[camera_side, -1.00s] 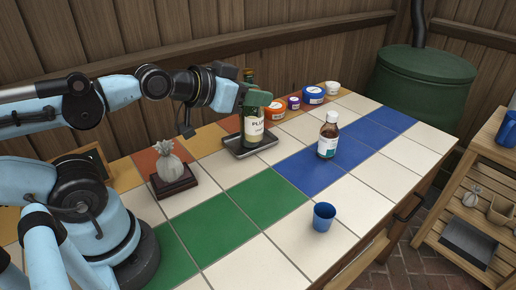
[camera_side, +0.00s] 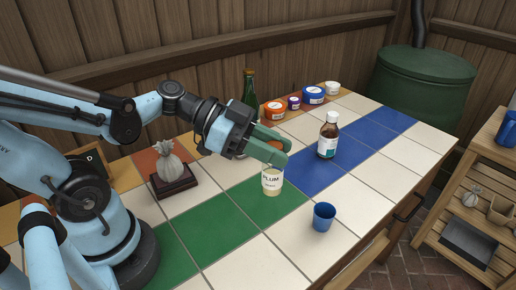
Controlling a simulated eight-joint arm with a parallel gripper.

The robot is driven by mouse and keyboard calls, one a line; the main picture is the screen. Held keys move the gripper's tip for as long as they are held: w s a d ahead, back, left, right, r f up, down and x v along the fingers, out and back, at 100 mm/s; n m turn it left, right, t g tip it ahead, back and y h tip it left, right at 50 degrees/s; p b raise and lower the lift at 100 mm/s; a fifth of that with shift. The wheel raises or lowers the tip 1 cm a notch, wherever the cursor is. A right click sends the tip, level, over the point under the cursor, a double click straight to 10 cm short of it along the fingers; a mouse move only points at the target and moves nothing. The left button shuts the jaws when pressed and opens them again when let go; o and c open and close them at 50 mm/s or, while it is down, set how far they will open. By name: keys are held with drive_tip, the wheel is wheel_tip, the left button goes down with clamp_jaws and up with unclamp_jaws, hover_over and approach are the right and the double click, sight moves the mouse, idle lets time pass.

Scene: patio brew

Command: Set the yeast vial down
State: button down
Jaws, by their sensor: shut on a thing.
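The yeast vial (camera_side: 271,183) is a small pale container with a label reading "PLUM" and an orange-brown top. My gripper (camera_side: 272,155) is shut on its upper part, with the green fingers around the top. The vial looks upright, over the edge of the green tile strip (camera_side: 265,211) beside the white tiles. Its base is at or just above the tiles; I cannot tell whether it touches.
A blue cup (camera_side: 323,217) stands in front right, and a brown bottle (camera_side: 328,136) behind right. A tied sack on a dark base (camera_side: 172,182) is left. A green bottle (camera_side: 249,92) and several jars (camera_side: 313,95) stand behind.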

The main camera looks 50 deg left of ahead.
drive_tip(key=s+d+r+m+g+h, duration=0.2)
drive_tip(key=s+d+r+m+g, duration=0.35)
drive_tip(key=m+g, duration=0.75)
wheel_tip(320, 180, down, 15)
drive_tip(key=n, duration=0.1)
idle(0.4)
drive_tip(key=shift+s+f, duration=0.1)
drive_tip(key=shift+f, duration=0.4)
idle(0.5)
drive_tip(key=c, duration=0.8)
unclamp_jaws()
drive_tip(key=shift+o, duration=0.2)
drive_tip(key=shift+r, duration=0.1)
